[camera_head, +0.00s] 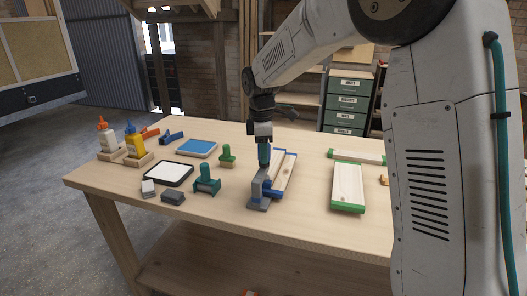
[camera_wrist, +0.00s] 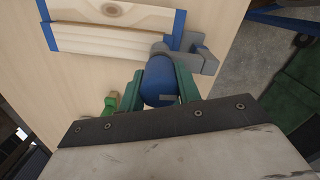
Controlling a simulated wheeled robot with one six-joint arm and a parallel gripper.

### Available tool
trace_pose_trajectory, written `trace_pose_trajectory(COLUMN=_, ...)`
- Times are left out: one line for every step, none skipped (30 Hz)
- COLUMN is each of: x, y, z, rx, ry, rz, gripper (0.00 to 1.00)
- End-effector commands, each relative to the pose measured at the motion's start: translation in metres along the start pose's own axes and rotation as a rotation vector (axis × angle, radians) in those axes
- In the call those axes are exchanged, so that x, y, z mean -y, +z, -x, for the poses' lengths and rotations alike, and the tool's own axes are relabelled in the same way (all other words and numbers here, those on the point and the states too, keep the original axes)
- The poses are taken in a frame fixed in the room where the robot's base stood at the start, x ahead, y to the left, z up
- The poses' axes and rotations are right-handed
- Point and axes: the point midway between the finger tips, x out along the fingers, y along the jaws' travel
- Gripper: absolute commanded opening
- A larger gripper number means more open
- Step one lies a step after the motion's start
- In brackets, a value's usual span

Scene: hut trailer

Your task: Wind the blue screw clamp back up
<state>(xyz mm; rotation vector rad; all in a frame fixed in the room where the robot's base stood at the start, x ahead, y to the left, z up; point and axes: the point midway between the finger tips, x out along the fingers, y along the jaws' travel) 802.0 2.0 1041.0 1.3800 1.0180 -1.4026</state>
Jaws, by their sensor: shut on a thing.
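The blue screw clamp (camera_head: 259,191) stands upright near the front edge of the workbench, with a grey frame and foot. In the wrist view its blue handle (camera_wrist: 158,85) sits between my green fingers, with the grey frame (camera_wrist: 203,56) beyond it. My gripper (camera_head: 264,155) points down from above and is shut on the handle; it also shows in the wrist view (camera_wrist: 160,92). A wooden piece with blue ends (camera_head: 285,172) lies right behind the clamp. I cannot tell whether the clamp presses on it. The fingers hide most of the handle in the head view.
Teal (camera_head: 207,181) and green (camera_head: 227,156) clamps stand to the left on the workbench (camera_head: 235,226). A green-ended board (camera_head: 348,185) lies right, near my arm.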

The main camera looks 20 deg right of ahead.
Motion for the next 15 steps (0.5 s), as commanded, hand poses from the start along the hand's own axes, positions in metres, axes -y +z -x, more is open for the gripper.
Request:
trace_pose_trajectory(x=0.0, y=-0.0001, z=0.0008, rx=-0.001, ry=0.003, rz=0.042, gripper=0.1)
trace_pose_trajectory(x=0.0, y=-0.0001, z=0.0008, rx=0.0, ry=0.003, rz=0.068, gripper=0.1)
trace_pose_trajectory(x=0.0001, y=-0.0001, z=0.0008, rx=0.0, ry=0.004, rz=0.102, gripper=0.1)
trace_pose_trajectory(x=0.0001, y=-0.0001, z=0.0008, rx=0.0, ry=0.005, rz=0.126, gripper=0.1)
trace_pose_trajectory(x=0.0001, y=-0.0001, z=0.0008, rx=0.0, ry=0.006, rz=0.151, gripper=0.1)
trace_pose_trajectory(x=0.0002, y=-0.0001, z=0.0007, rx=0.0, ry=0.007, rz=0.181, gripper=0.1)
trace_pose_trajectory(x=0.0002, y=-0.0001, z=0.0007, rx=0.0, ry=0.007, rz=0.204, gripper=0.1)
trace_pose_trajectory(x=0.0002, y=-0.0001, z=0.0007, rx=0.0, ry=0.008, rz=0.224, gripper=0.1)
trace_pose_trajectory(x=0.0002, y=-0.0001, z=0.0007, rx=0.0, ry=0.009, rz=0.25, gripper=0.1)
trace_pose_trajectory(x=0.0002, y=-0.0001, z=0.0007, rx=0.0, ry=0.009, rz=0.269, gripper=0.1)
trace_pose_trajectory(x=0.0003, y=-0.0001, z=0.0007, rx=0.0, ry=0.01, rz=0.286, gripper=0.1)
trace_pose_trajectory(x=0.0003, y=0.0, z=0.0007, rx=0.0, ry=0.01, rz=0.307, gripper=0.1)
trace_pose_trajectory(x=0.0003, y=0.0, z=0.0007, rx=0.0, ry=0.011, rz=0.323, gripper=0.1)
trace_pose_trajectory(x=0.0003, y=0.0, z=0.0007, rx=0.0, ry=0.011, rz=0.336, gripper=0.1)
trace_pose_trajectory(x=0.0003, y=0.0, z=0.0007, rx=0.0, ry=0.012, rz=0.353, gripper=0.1)
